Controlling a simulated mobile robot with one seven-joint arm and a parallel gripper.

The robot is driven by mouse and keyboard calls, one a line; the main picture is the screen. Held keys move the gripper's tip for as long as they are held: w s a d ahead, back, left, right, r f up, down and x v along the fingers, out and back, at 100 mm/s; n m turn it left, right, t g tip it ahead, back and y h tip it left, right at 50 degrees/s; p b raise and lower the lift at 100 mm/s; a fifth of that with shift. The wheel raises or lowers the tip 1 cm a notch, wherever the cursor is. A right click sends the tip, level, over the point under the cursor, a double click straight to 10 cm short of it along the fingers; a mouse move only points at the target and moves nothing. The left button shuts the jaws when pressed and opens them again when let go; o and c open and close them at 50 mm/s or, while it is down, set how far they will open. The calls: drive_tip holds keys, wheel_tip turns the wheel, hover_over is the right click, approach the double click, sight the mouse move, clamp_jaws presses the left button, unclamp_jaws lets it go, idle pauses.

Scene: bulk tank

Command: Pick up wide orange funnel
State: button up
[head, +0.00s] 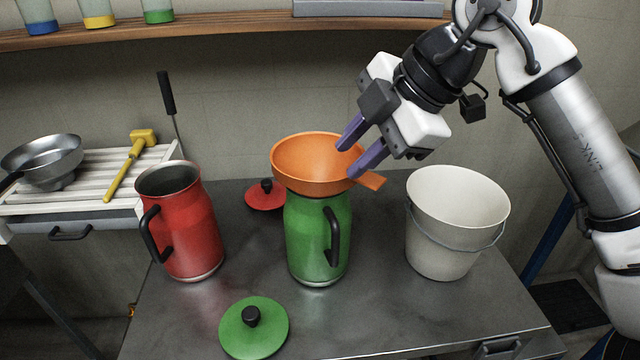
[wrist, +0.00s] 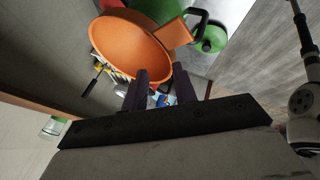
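The wide orange funnel (head: 305,160) sits on top of the green can (head: 318,240), its flat tab handle pointing right toward the bucket. In the wrist view the orange funnel (wrist: 130,45) lies just ahead of the fingers, with its tab at the right. My gripper (head: 358,152) is open, its two purple fingers apart with nothing held between them. It comes down from the upper right, and the fingers overlap the funnel's right rim and tab in the head view. Whether they touch it I cannot tell. In the wrist view my gripper (wrist: 160,88) shows both fingertips near the funnel's edge.
A red can (head: 190,225) stands left, a white bucket (head: 450,225) right. A green lid (head: 253,328) lies in front, a red lid (head: 265,196) behind. A slatted rack (head: 85,180) holds a steel strainer (head: 45,155) and a yellow tool (head: 130,165). The front right table is clear.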

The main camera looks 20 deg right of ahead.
sight(336, 176)
drive_tip(key=shift+s+p+x, duration=0.1)
drive_tip(key=shift+p+x, duration=0.05)
drive_tip(key=shift+x, duration=1.3)
drive_tip(key=shift+s+p+x, duration=0.15)
drive_tip(key=shift+x, duration=1.3)
drive_tip(key=shift+d+f, duration=0.1)
drive_tip(key=shift+d, duration=0.05)
clamp_jaws()
